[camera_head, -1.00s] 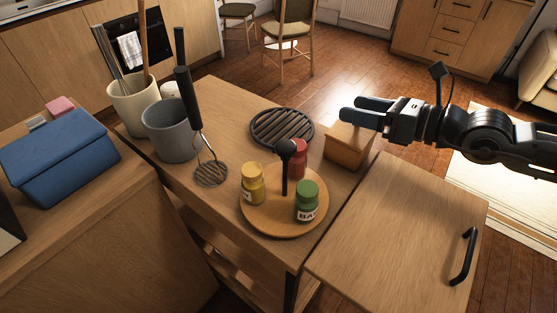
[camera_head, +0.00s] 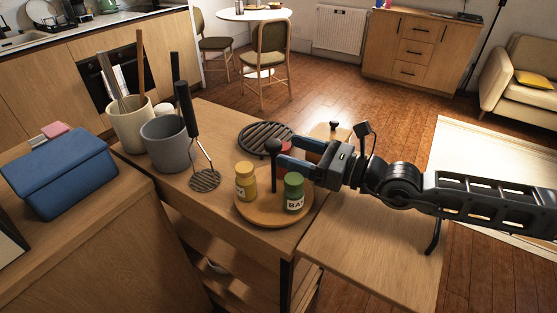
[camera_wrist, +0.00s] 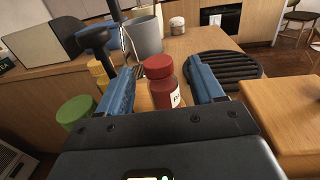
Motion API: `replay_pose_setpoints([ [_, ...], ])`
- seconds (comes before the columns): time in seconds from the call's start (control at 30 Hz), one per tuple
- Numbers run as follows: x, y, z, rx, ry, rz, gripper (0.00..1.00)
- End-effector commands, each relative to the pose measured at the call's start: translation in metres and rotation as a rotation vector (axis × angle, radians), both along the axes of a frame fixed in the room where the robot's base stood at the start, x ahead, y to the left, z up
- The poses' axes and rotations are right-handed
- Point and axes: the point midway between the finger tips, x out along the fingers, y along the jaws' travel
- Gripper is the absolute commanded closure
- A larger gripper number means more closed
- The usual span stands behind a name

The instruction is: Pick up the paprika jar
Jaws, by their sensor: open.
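In the head view the red jar (camera_head: 285,149) is mostly hidden behind my gripper. My gripper (camera_head: 281,153) reaches in from the right with its blue fingers over the turntable. In the wrist view my gripper (camera_wrist: 165,85) is open, with one finger on each side of the red jar. I cannot tell whether either finger touches it.
The turntable also bears a yellow jar (camera_head: 245,182), a green jar (camera_head: 293,192) and a black knobbed post (camera_head: 274,170). A black trivet (camera_head: 262,137) lies behind. A wooden box (camera_wrist: 285,110) is close on the right.

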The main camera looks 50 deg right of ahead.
Motion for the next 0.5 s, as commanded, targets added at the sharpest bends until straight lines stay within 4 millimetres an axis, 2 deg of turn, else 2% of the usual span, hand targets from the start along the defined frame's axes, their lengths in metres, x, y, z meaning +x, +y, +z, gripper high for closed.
replay_pose_setpoints([
  [0.33,0.039,0.015,0.005,0.002,-0.002,0.001,0.33],
  [0.5,0.050,0.018,0.003,0.001,0.001,-0.001,0.33],
])
